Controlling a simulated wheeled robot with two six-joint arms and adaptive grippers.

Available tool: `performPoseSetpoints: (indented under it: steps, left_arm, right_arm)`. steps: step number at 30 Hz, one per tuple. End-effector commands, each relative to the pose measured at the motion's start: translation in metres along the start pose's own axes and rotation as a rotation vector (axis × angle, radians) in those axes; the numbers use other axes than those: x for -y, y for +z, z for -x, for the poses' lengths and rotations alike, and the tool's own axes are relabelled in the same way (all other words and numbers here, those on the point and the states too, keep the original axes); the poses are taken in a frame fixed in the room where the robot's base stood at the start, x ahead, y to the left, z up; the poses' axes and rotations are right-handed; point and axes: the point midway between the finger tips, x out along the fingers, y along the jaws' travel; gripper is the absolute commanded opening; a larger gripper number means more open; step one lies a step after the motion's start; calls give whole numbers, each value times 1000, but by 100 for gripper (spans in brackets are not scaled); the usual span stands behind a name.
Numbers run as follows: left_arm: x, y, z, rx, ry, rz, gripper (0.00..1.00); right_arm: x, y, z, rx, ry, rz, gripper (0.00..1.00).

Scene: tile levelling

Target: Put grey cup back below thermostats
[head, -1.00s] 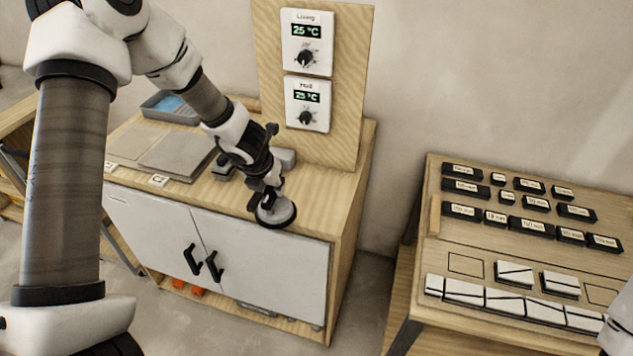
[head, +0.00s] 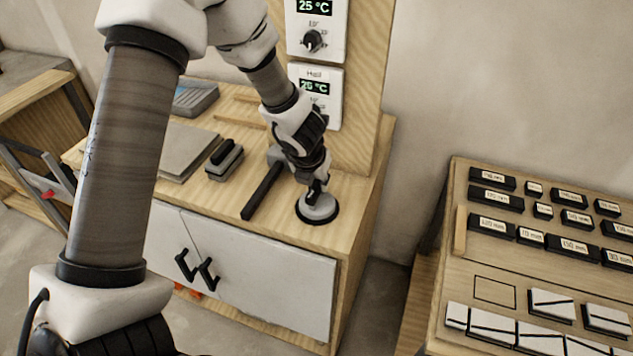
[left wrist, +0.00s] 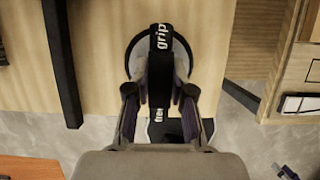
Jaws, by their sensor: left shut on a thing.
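The grey cup (head: 318,207) is a round grey suction disc with a black rim and a black handle bar. It is over the cabinet top, in front of the thermostat board. My left gripper (head: 316,184) points down and is shut on its handle. In the left wrist view, the cup's handle (left wrist: 161,40) with white lettering runs between the fingers (left wrist: 159,95). I cannot tell whether the disc touches the wood. The upper thermostat (head: 317,22) and lower thermostat (head: 327,83) are on the upright board; my arm partly covers the lower one. My right gripper is out of view.
A black-handled tool (head: 262,190) lies just left of the cup. A grey block with a black grip (head: 225,162), grey slabs (head: 183,150) and a tray (head: 194,98) are further left. A table (head: 478,258) with labelled black blocks and white tiles stands at the right.

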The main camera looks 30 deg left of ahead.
Motion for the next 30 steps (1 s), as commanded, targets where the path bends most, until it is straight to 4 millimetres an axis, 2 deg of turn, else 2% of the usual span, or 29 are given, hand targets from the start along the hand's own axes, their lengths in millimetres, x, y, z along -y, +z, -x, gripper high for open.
performPoseSetpoints:
  steps: [5,6,7,16,20,30]
  left_arm:
    - [0,-2,-5,1,0,-1,0]
    - [0,-1,-3,0,0,-1,37]
    - [0,-1,-3,0,0,-1,47]
    - [0,-1,-2,0,0,-1,48]
    - [0,2,10,2,-1,-1,48]
    - [0,3,96,3,-1,0,48]
  right_arm:
    - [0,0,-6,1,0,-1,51]
    - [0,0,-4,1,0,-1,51]
    - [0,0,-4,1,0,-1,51]
    - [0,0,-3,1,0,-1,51]
    - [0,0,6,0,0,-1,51]
    - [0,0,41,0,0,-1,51]
